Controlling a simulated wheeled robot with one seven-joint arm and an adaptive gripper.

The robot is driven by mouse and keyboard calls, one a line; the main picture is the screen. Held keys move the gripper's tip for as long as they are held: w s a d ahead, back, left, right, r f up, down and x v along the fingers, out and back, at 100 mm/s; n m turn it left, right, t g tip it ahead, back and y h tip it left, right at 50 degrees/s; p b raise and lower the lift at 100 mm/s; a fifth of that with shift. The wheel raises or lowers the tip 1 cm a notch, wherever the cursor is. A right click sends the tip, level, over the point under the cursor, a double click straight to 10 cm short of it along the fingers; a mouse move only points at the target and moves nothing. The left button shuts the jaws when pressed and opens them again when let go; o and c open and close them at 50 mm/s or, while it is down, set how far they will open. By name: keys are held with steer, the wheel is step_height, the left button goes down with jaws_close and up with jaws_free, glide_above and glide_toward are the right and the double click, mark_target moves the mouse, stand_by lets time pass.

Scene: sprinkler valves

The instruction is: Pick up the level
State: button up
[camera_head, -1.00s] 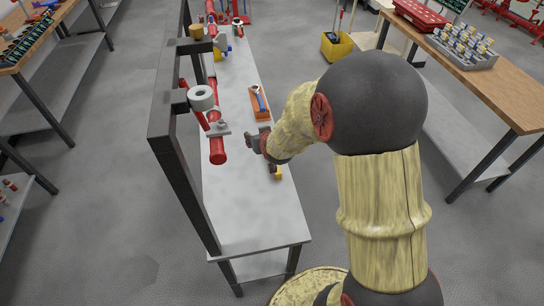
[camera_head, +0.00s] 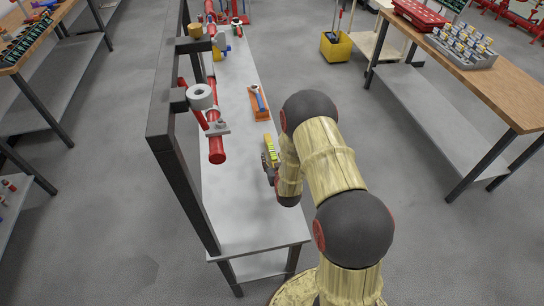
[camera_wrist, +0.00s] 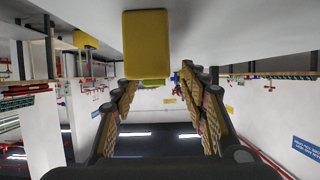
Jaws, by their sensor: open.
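The level is a yellow bar with green marks (camera_head: 270,149) lying on the grey bench top (camera_head: 236,215), near its right edge. My gripper (camera_head: 268,170) is low over the bench, at the near end of the level. In the wrist view the level shows as a yellow end face (camera_wrist: 147,45) against the bench surface at the top of the picture. There my gripper's two fingers (camera_wrist: 165,85) are spread apart with nothing held between them. The level is a little left of the middle of the gap. I cannot tell the exact distance from the fingertips to the level.
An orange tray (camera_head: 261,117) with a blue-handled tool lies beyond the level. A red pipe with a valve fitting (camera_head: 217,145) runs along the left of the bench under a dark frame (camera_head: 170,140). The near bench end is clear.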

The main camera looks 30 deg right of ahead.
mark_target(273, 154)
steer(key=x, duration=0.4)
steer(key=shift+w+d+b, duration=0.35)
steer(key=shift+d+b, duration=0.05)
steer(key=shift+c, duration=0.5)
jaws_close()
